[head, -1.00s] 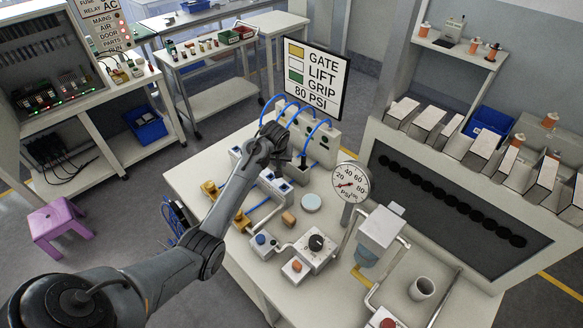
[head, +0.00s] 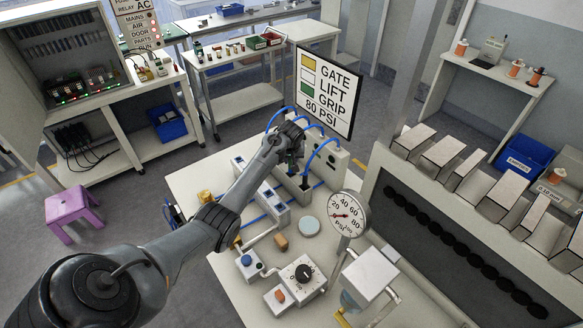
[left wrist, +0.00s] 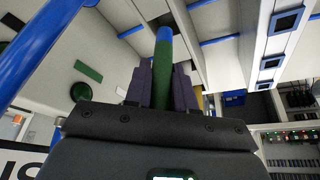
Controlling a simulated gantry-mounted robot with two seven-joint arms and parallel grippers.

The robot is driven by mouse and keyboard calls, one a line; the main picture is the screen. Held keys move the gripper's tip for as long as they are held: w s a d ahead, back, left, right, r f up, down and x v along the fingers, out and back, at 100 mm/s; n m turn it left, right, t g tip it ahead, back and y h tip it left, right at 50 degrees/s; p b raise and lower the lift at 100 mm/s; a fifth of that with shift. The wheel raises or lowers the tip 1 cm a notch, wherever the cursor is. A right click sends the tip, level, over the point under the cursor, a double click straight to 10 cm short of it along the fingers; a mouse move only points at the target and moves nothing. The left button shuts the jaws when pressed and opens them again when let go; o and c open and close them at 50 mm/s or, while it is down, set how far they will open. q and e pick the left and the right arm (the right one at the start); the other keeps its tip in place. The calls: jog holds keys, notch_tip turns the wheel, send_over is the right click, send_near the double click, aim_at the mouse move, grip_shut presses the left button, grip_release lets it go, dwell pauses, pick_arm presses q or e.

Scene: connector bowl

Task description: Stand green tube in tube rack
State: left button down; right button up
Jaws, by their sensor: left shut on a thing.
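In the left wrist view, my left gripper (left wrist: 162,88) is shut on the green tube (left wrist: 165,64), which has a blue end and stands out between the dark fingers. In the head view, my left gripper (head: 291,152) is over the far part of the white bench (head: 195,178), in front of a pale box with blue hoses. The tube is mostly hidden by the arm there. I cannot clearly pick out the tube rack in either view. My right gripper is not in view.
The pale valve box (head: 325,158) with blue hoses stands close to my left gripper. A sign (head: 326,90) rises behind.

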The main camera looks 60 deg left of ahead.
pick_arm(q)
jog(key=shift+f, duration=2)
jog(key=shift+f, duration=0.15)
jog(key=c, duration=0.9)
grip_release()
jog(key=shift+c, duration=0.2)
